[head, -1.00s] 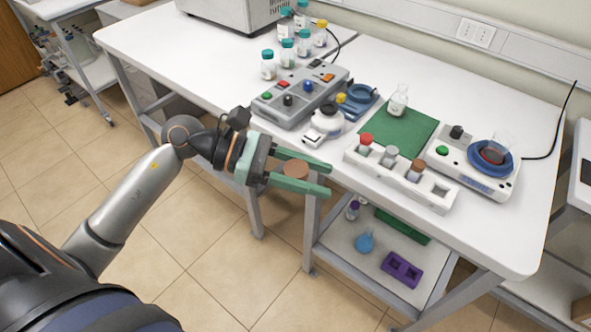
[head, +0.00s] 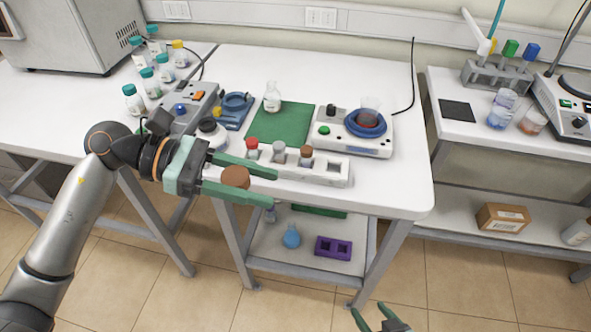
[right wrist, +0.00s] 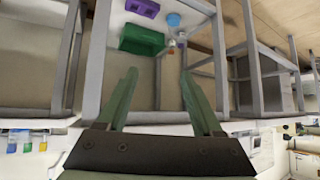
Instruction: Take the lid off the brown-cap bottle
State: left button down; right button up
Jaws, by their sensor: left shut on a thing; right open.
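My left gripper (head: 274,188) is shut on a round brown cap (head: 235,177), held above the floor in front of the table's front edge. Whether a bottle hangs under this cap is hidden. Another brown-topped bottle (head: 306,153) stands upright in the white rack (head: 331,172), beside a grey-topped bottle (head: 279,150) and a red-topped bottle (head: 252,146). My right gripper (head: 368,309) shows at the bottom edge of the head view, open and empty. In the right wrist view its two fingers (right wrist: 158,74) are apart with nothing between them.
A green mat (head: 283,126) lies behind the rack, with a flask (head: 272,97) at its corner. A hotplate with a blue ring (head: 365,124) stands to the right. Several teal-capped bottles (head: 134,100) are at left. The table's right front is bare. A shelf below holds a purple block (head: 333,248).

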jog(key=w+a+r+n+y, duration=0.1)
jog(key=w+r, duration=0.2)
jog(key=w+a+r+n+t+y, duration=0.1)
jog(key=w+r+n, duration=0.1)
jog(key=w+r, duration=0.2)
jog(key=w+a+r+n+y, duration=0.1)
jog(key=w+a+r+n, duration=0.1)
jog(key=w+r, duration=0.2)
jog(key=shift+w+t+y, duration=0.1)
jog(key=shift+t+y, duration=0.2)
jog(key=w+a+r+n+g+y, duration=0.15)
jog(key=a+r+n+y, duration=0.25)
jog(key=r+n, duration=0.55)
jog(key=a+r+n+g+y, duration=0.3)
jog(key=r+n, duration=0.4)
jog(key=r, duration=0.6)
jog(key=n+g, duration=0.3)
jog(key=n, duration=0.6)
send_near(248, 178)
jog(key=d, duration=0.1)
jog(key=shift+n+g+y, duration=0.35)
jog(key=shift+n+y, duration=0.05)
jog(key=shift+n, duration=0.05)
jog(key=x, duration=1.1)
jog(key=shift+w+a+f, duration=0.25)
jog(key=shift+a, duration=0.05)
